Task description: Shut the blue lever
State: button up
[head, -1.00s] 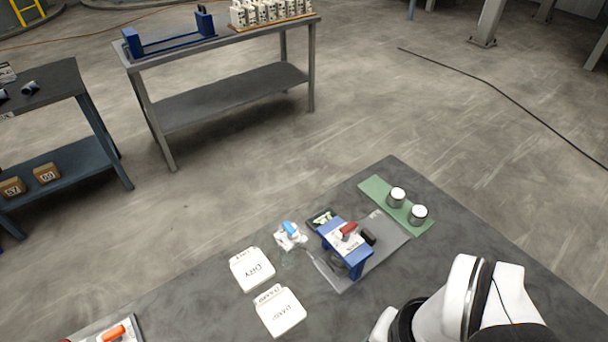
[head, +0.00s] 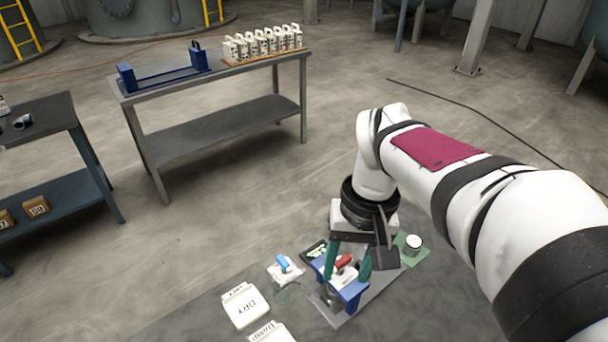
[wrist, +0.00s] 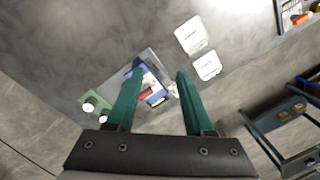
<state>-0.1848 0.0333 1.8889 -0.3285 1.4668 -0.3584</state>
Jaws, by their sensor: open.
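The blue lever (head: 284,262) sits on a small white block (head: 286,273) on the table, left of the blue press frame (head: 352,297). In the wrist view my right finger covers part of that block, and I cannot make out the lever. My gripper (head: 347,278) is open and points down above the blue frame, right of the blue lever. It also shows in the wrist view (wrist: 160,72), with its two green fingers apart and nothing held between them. A red lever (head: 344,261) on the frame shows between the fingers in the head view.
White boxes marked DRY (head: 245,307) and DAMP (head: 272,334) lie left of the press. A jar (head: 413,244) stands on a green mat at the right; the wrist view shows two jars. An orange-handled item (wrist: 300,18) shows at the wrist view's corner.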

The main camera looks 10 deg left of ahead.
jog(key=w+a+f+n, duration=0.25)
jog(key=w+a, duration=0.25)
jog(key=w, duration=0.3)
jog(key=n+h, duration=0.1)
jog(key=n, duration=0.4)
send_over(284, 262)
notch_tip(284, 262, down, 5)
jog(key=shift+n, duration=0.25)
notch_tip(284, 262, down, 15)
jog(key=shift+f, duration=0.65)
grip_shut()
